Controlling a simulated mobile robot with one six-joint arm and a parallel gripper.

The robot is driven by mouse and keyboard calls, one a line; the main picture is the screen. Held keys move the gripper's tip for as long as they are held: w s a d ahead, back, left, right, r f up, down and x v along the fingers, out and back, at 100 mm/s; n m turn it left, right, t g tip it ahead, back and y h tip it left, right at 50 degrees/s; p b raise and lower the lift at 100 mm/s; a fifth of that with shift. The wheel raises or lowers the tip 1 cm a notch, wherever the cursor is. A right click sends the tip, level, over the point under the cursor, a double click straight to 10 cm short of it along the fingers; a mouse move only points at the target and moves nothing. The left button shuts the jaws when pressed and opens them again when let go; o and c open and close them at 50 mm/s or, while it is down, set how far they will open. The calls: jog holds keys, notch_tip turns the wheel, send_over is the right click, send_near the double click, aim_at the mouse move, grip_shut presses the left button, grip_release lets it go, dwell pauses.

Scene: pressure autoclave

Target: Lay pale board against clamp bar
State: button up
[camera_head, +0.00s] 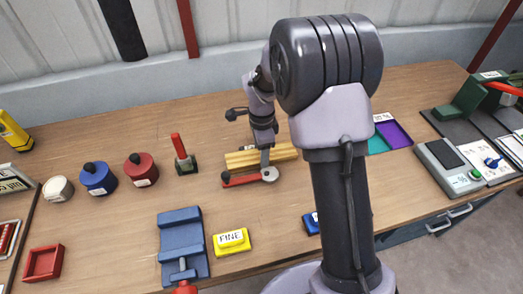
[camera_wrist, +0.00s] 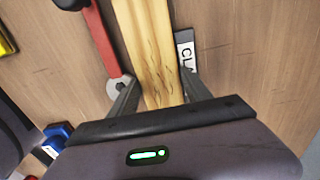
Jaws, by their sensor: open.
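The pale board (camera_head: 285,152) lies on the bench in the head view, partly hidden by my gripper. In the wrist view the pale board (camera_wrist: 143,38) runs from the top down between my fingers. My gripper (camera_head: 266,160) is over the board, and its fingers (camera_wrist: 160,82) are spread, one on each side of it. I cannot tell whether they touch it. A red bar with a grey disc at one end (camera_head: 240,179), which looks like the clamp bar, lies along the board's near side. The red bar (camera_wrist: 98,38) is left of the board in the wrist view.
A label reading "CLA" (camera_wrist: 185,50) lies right of the board. A red-handled tool (camera_head: 182,155), a blue vise (camera_head: 180,232) and a yellow FINE block (camera_head: 232,241) stand nearby. A purple and teal tray (camera_head: 392,134) is to the right, partly behind my arm.

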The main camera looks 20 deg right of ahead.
jog(key=s+r+n+t+p, duration=0.1)
jog(key=s+r+n+p, duration=0.1)
jog(key=r, duration=0.8)
jog(key=s+r+n+p, duration=0.1)
jog(key=s+r+p, duration=0.2)
jog(key=r, duration=0.7)
jog(key=s+a+r+n+t, duration=0.1)
jog(key=s+r+n, duration=0.1)
jog(key=s, duration=0.4)
jog(key=s+a+r+n+t+y, duration=0.1)
jog(key=s+r+n+t, duration=0.1)
jog(key=s+n, duration=0.3)
jog(key=s+a+r+n+t+y, duration=0.1)
jog(key=s+a+r+n, duration=0.1)
jog(key=s, duration=0.7)
jog(key=shift+s+r+n+t, duration=0.15)
jog(key=shift+r+n+t, duration=0.25)
jog(key=shift+n, duration=0.4)
